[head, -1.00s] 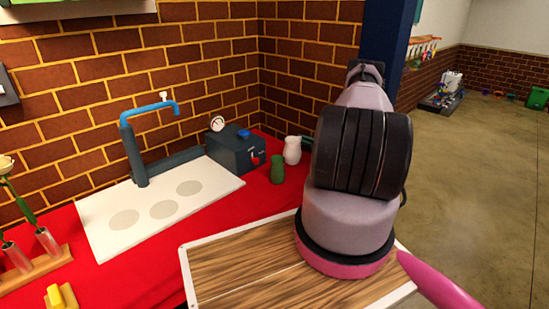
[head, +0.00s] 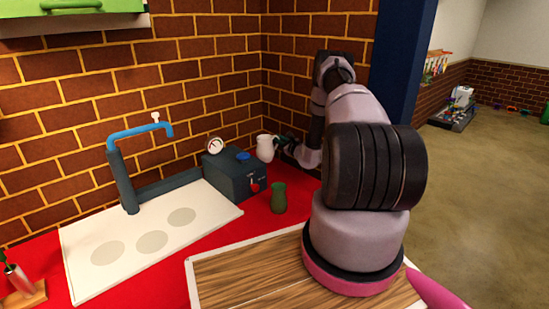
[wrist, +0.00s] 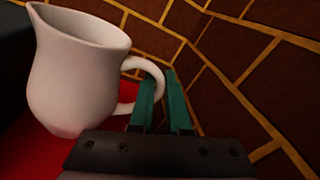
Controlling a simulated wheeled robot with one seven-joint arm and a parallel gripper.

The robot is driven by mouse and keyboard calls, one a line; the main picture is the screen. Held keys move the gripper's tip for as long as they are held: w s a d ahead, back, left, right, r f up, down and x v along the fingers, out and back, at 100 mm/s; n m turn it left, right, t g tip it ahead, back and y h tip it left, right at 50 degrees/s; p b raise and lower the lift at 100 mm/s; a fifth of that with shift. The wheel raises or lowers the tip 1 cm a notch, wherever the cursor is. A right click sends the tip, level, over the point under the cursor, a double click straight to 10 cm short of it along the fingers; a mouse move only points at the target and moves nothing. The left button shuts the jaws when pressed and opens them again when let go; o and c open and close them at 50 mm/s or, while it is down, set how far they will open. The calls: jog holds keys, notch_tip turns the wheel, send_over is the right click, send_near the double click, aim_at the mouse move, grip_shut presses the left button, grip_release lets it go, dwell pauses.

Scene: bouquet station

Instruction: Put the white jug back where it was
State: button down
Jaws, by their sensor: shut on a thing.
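The white jug (head: 265,148) is in the head view, behind the right end of the dark box and raised above the red tabletop. In the wrist view the jug (wrist: 75,75) fills the left side, roughly upright, with its spout to the left and its handle to the right. My gripper (head: 284,143) is at the jug's right side. In the wrist view its teal fingers (wrist: 162,98) are shut on the outer part of the handle. The box hides part of the space beneath the jug in the head view.
A dark box (head: 236,176) with a gauge and a red knob stands just in front of the jug. A green vase (head: 279,198) stands to its right. A white board (head: 150,238) with pale circles lies left. The brick wall (head: 230,95) is close behind.

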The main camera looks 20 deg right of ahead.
jog(key=shift+f, duration=3.05)
jog(key=shift+f, duration=0.15)
jog(key=c, duration=0.9)
grip_release()
